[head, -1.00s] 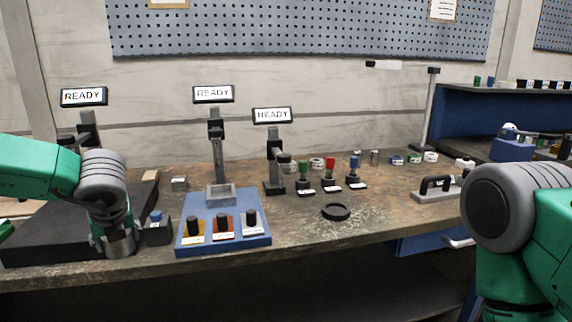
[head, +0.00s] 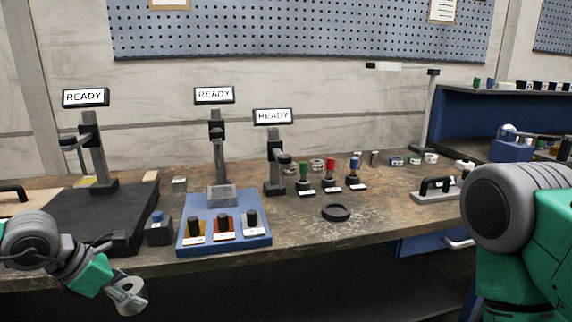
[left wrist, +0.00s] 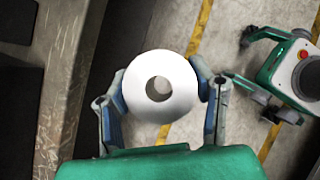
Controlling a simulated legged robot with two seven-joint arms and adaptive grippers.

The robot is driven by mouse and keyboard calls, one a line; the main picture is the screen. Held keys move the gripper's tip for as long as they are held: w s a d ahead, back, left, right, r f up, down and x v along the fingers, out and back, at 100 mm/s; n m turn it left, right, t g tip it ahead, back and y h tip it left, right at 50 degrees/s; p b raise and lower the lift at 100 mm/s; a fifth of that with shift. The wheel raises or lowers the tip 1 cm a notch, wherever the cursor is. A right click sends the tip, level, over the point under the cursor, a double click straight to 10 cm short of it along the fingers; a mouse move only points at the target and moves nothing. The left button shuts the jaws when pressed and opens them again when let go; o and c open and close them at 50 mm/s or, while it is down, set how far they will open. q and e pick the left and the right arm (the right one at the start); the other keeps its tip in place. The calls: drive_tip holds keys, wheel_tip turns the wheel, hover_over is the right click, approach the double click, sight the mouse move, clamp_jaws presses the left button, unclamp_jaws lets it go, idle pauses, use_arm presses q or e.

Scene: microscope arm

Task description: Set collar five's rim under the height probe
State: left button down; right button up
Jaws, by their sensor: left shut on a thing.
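My left gripper (head: 126,294) is in front of the bench edge, low in the head view. It is shut on a pale grey ring-shaped collar (head: 133,300). In the left wrist view the collar (left wrist: 178,103) sits between the two fingers (left wrist: 160,88), its round hole facing the camera. No number shows on it. A stand with a READY display (head: 85,97) rises from a black plate (head: 75,225) at the left; a dark arm (head: 72,141) juts from its column. Two more READY stands (head: 217,130) (head: 274,160) are farther right; which carries the height probe cannot be told. My right gripper is out of view.
A small black block with a blue knob (head: 158,230) stands beside the plate. A blue base with several dark knobs (head: 208,245) is at the bench front. A black ring (head: 336,212) lies right of it. Floor shows below the collar in the left wrist view.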

use_arm(q)
drive_tip(key=m+g, duration=0.1)
drive_tip(key=s+d+f+m+h, duration=0.1)
drive_tip(key=m, duration=0.1)
drive_tip(key=s+m+g, duration=0.1)
drive_tip(key=m, duration=0.1)
drive_tip(key=shift+d+f+g, duration=0.2)
drive_tip(key=shift+g, duration=0.1)
drive_tip(key=s+d+f+m+g+y, duration=0.2)
drive_tip(key=s+d+m+g+y, duration=0.1)
drive_tip(key=m, duration=0.7)
drive_tip(key=s+d+f+m+g+y, duration=0.1)
drive_tip(key=s+d+m+g+y, duration=0.2)
drive_tip(key=m, duration=0.8)
drive_tip(key=s+g, duration=0.2)
drive_tip(key=s, duration=0.2)
drive_tip(key=shift+s+f, duration=0.2)
drive_tip(key=shift+f, duration=0.15)
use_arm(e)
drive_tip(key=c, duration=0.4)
